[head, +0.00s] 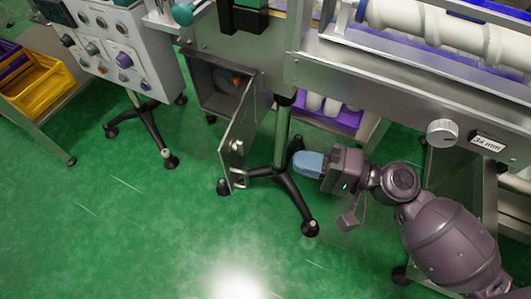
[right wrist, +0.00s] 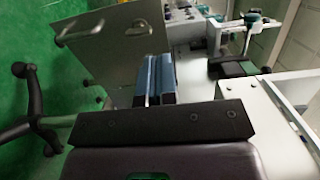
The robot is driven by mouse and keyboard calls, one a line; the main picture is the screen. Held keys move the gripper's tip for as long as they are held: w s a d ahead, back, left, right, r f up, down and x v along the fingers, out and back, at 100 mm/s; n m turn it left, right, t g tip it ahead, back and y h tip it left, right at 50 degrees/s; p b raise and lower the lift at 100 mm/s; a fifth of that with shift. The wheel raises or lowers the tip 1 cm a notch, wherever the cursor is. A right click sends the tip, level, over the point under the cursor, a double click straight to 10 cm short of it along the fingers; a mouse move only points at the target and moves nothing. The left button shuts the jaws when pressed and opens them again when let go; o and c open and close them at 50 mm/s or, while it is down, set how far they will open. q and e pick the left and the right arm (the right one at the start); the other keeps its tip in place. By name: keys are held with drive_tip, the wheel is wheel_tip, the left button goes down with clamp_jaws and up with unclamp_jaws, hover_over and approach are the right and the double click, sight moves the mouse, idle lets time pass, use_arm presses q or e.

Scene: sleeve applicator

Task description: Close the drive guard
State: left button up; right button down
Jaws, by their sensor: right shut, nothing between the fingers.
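The drive guard (head: 238,132) is a grey metal door hinged on a box under the machine. In the head view it stands open, swung out toward me, with a small handle low on its outer part. My left gripper is not in view.
The open drive box (head: 205,85) is behind the door. A black-footed stand (head: 290,190) is between door and gripper. A control panel (head: 110,50) and a yellow bin (head: 38,85) are at the left. The green floor in front is clear.

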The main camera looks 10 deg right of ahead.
sight(224, 142)
drive_tip(key=x, duration=1.3)
drive_tip(key=shift+w+a, duration=0.2)
